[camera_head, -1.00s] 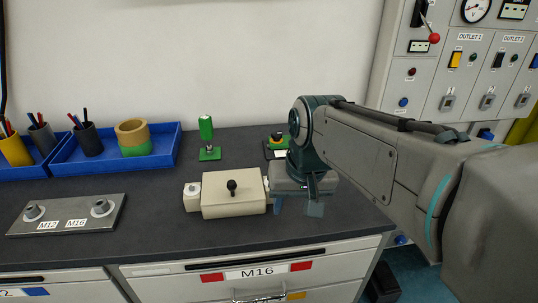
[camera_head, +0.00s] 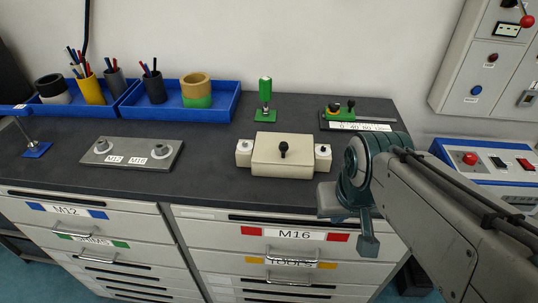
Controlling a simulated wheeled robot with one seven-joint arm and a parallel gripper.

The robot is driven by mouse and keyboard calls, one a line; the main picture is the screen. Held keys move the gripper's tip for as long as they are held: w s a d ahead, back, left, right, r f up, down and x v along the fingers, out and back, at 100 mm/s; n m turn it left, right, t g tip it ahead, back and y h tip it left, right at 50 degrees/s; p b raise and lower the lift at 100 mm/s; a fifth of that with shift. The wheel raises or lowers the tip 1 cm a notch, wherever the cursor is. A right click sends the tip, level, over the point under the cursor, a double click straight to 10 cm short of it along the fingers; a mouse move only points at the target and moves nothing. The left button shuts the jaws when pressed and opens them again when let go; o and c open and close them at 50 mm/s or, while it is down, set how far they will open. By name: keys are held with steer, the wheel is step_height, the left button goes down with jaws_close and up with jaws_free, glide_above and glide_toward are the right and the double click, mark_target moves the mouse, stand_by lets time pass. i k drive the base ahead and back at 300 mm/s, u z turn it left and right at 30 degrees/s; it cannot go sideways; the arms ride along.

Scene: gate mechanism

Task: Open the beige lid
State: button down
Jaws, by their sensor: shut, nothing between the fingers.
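The beige lid (camera_head: 268,158) is the large block in the middle of a beige box on the dark worktop, and it looks closed. A black ball knob (camera_head: 283,149) stands on its top.
A green-handled tool (camera_head: 265,97) stands behind the box. A scale plate (camera_head: 362,127) lies at the back right. A grey M12/M16 plate (camera_head: 130,154) lies left. Blue trays (camera_head: 225,110) line the wall. Drawers (camera_head: 290,235) are below; a control panel (camera_head: 485,160) is at right.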

mark_target(271, 148)
steer(key=u, duration=1.6)
steer(key=k, duration=0.95)
steer(key=z, duration=1.15)
steer(key=i, duration=0.5)
steer(key=z, duration=0.05)
